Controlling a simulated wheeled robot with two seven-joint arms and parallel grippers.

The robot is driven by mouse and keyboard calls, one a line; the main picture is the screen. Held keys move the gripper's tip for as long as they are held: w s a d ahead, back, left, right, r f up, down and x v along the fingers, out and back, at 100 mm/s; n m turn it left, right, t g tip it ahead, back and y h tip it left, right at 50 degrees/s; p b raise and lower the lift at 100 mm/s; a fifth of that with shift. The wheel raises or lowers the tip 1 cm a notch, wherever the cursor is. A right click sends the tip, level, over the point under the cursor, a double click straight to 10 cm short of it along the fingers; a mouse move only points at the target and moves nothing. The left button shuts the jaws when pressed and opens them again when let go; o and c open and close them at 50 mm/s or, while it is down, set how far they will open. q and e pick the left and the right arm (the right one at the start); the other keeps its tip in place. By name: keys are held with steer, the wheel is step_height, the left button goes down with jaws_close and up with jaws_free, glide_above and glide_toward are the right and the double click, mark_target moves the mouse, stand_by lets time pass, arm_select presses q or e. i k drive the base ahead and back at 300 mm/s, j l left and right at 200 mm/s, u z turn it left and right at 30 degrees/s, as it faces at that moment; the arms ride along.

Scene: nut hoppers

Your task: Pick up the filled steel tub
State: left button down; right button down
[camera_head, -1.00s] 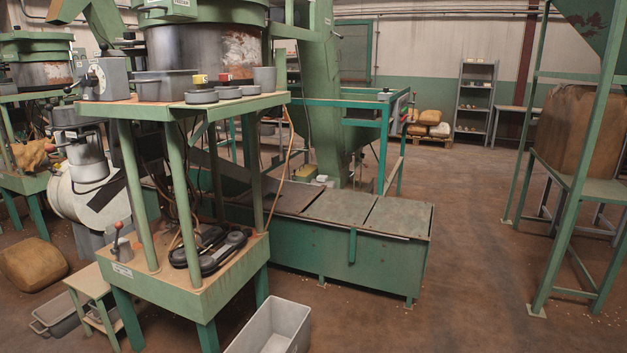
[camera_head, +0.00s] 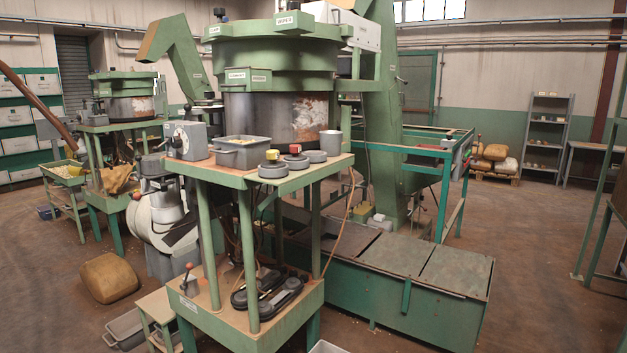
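A grey metal tub (camera_head: 250,153) with a side handle sits on the top shelf of the near green machine (camera_head: 292,180), below its drum. Neither of my grippers is in view.
Round grey weights (camera_head: 273,170) and a grey cup (camera_head: 331,142) share the shelf with the tub. A brown sack (camera_head: 109,278), a small stool (camera_head: 155,309) and a grey floor bin (camera_head: 125,329) lie left of the machine. Green covered boxes (camera_head: 405,290) extend right. Open floor (camera_head: 545,225) lies beyond.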

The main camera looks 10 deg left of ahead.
mark_target(245, 157)
steer(key=i+j+u, duration=0.1)
steer(key=u, duration=0.8)
steer(key=i+l, duration=0.05)
